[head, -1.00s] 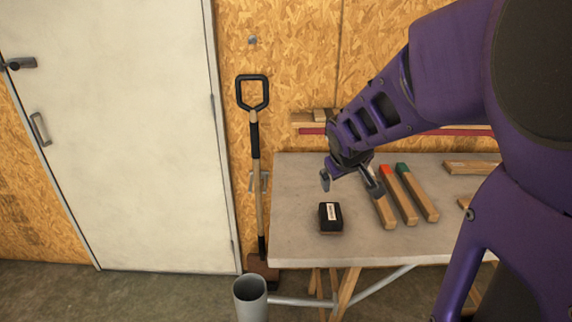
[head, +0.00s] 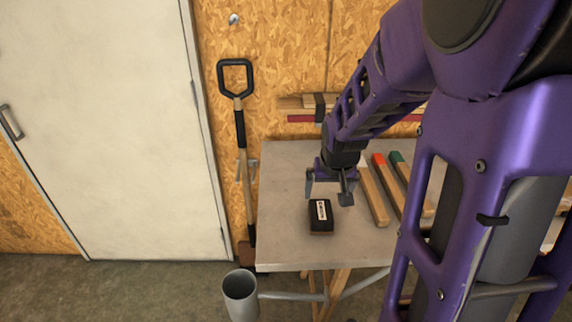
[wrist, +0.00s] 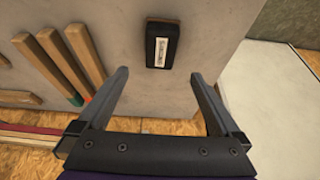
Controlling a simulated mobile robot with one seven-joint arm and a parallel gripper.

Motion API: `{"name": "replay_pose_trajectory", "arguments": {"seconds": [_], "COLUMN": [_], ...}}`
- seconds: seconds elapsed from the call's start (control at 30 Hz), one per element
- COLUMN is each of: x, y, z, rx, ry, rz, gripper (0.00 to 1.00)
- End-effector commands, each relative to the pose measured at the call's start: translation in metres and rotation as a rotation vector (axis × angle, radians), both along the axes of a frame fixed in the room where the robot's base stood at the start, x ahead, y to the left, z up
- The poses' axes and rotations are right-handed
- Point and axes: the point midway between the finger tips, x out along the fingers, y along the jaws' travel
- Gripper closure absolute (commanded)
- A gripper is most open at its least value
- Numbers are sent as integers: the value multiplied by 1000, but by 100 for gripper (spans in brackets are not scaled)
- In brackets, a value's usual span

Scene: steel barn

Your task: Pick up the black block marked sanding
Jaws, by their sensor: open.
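The black block (head: 319,222) lies on the grey tabletop near its left front part, with a white label on top; the lettering is too small to read. In the wrist view the block (wrist: 157,54) sits beyond the fingertips, roughly midway between them. My gripper (head: 329,190) is open and empty, above the table just behind the block and apart from it. Both fingers of my gripper (wrist: 160,82) show in the wrist view with clear space between them.
Several wooden sticks, one with a red end (head: 386,182) and one with a green end (head: 413,184), lie right of the block. The table (head: 283,240) is bare on the left. A grey bin (head: 241,296) and a shovel (head: 241,150) stand left of it.

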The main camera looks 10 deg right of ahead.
Motion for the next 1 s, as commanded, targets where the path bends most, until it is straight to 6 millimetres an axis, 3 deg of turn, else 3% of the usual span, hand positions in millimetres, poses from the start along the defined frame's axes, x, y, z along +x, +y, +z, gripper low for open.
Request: {"name": "replay_pose_trajectory", "arguments": {"seconds": [0.2, 0.3, 0.67, 1.0], "x": [16, 23, 31, 46], "y": [-3, -5, -7, -9], "z": [-48, -62, -76, -117], "rx": [1, 0, -1, -1], "ry": [2, -1, -2, -1], "rz": [2, 0, 1, 1], "gripper": [0, 0, 0, 0]}}
